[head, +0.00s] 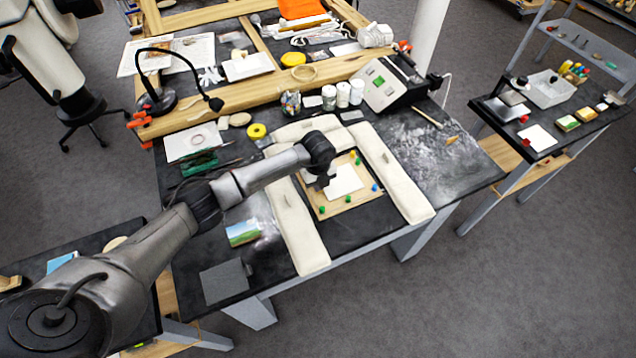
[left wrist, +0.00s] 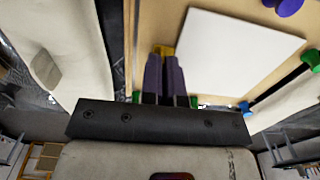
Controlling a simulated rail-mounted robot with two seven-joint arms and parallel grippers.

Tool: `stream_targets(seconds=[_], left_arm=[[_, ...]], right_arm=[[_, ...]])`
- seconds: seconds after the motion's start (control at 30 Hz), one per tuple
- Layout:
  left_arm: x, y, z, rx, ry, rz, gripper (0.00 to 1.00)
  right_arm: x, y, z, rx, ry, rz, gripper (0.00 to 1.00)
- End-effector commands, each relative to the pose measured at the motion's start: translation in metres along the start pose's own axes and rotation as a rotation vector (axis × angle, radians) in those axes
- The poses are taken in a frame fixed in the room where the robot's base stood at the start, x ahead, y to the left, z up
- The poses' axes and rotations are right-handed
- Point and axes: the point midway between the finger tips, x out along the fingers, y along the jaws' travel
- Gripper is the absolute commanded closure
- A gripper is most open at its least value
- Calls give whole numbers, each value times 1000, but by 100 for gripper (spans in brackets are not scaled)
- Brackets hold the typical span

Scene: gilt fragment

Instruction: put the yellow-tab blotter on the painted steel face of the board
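The blotter (head: 346,181) is a white square over the tan face of the board (head: 327,205). In the left wrist view the white square (left wrist: 235,55) lies just right of the fingertips, and a small yellow tab (left wrist: 167,50) shows at the tips. My left gripper (head: 322,180) is over the left part of the board, pointing down. In the left wrist view its fingers (left wrist: 166,72) are close together, seemingly pinching the yellow tab. Whether the blotter touches the board is not clear. My right gripper is in neither view.
Coloured pegs stand around the board, including a green one (head: 322,210). Long cream cushions flank it, left (head: 301,235) and right (head: 400,180). A grey device (head: 385,88), white jars (head: 343,94) and a black lamp (head: 158,100) stand behind. The dark tabletop at right is mostly clear.

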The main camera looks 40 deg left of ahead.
Motion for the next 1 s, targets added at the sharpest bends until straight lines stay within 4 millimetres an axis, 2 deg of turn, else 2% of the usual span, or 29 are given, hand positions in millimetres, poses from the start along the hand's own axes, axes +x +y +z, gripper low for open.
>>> stream_targets(seconds=[0.17, 0.2, 0.5, 0.77, 0.87, 1.0], left_arm=[[0, 0, 0, 0, 0, 0, 100], [0, 0, 0, 0, 0, 0, 94], [0, 0, 0, 0, 0, 0, 67], [-2, 0, 0, 0, 0, -1, 67], [-11, -1, 0, 0, -1, -3, 67], [-34, 0, 1, 1, -3, -3, 67]], right_arm=[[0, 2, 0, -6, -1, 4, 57], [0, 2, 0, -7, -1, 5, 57], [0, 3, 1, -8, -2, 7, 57], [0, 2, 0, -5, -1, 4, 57], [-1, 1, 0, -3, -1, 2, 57], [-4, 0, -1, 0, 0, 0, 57]])
